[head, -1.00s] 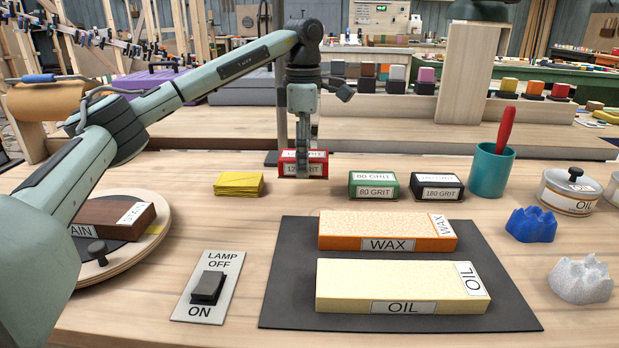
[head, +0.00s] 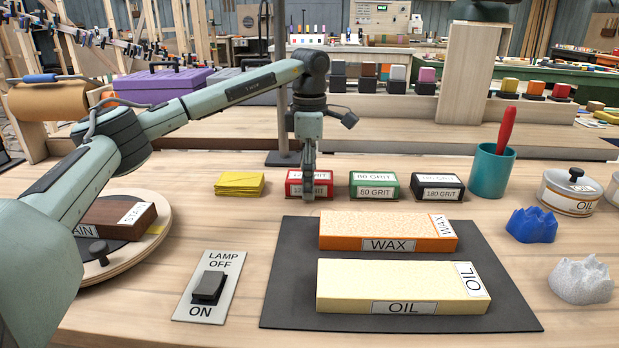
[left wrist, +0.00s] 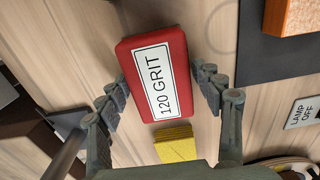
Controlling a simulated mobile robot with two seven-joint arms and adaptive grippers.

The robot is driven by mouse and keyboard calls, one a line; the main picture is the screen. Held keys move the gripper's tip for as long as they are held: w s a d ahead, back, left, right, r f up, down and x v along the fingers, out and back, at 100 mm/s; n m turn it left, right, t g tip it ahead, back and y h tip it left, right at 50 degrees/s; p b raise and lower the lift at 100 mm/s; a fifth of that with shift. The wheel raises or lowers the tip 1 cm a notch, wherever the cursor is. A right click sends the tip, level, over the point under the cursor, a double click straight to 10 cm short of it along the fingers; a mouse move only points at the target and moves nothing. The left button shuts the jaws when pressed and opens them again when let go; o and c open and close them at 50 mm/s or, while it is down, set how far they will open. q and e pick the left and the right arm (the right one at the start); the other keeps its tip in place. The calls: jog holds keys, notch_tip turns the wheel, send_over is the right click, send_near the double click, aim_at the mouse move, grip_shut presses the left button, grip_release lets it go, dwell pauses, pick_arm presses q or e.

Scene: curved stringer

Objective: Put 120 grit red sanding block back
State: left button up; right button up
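The red 120 grit sanding block (head: 322,184) sits on the bench, in line with the green 80 grit block (head: 374,186) and the black 180 grit block (head: 437,187). My left gripper (head: 309,190) is down at the red block, its near finger covering part of the front label. In the left wrist view the red block (left wrist: 155,75) shows its label towards the camera. The left gripper's fingers (left wrist: 160,88) stand on either side of it, with narrow gaps at the sides, so it looks open. My right gripper is out of view.
Yellow folded sheets (head: 239,184) lie left of the red block. A dark mat (head: 285,290) in front carries the wax block (head: 385,228) and the oil block (head: 400,285). A teal cup (head: 490,172) stands right. A lamp switch (head: 208,288) is at front left.

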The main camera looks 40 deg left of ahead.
pick_arm(q)
jog(key=shift+o, duration=0.3)
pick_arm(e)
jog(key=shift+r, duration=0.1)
pick_arm(q)
jog(key=shift+r, duration=0.3)
notch_tip(320, 180, up, 12)
jog(key=shift+p, duration=0.45)
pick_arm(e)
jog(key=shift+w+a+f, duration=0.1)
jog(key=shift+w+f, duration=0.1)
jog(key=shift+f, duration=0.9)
pick_arm(q)
jog(key=shift+f, duration=0.15)
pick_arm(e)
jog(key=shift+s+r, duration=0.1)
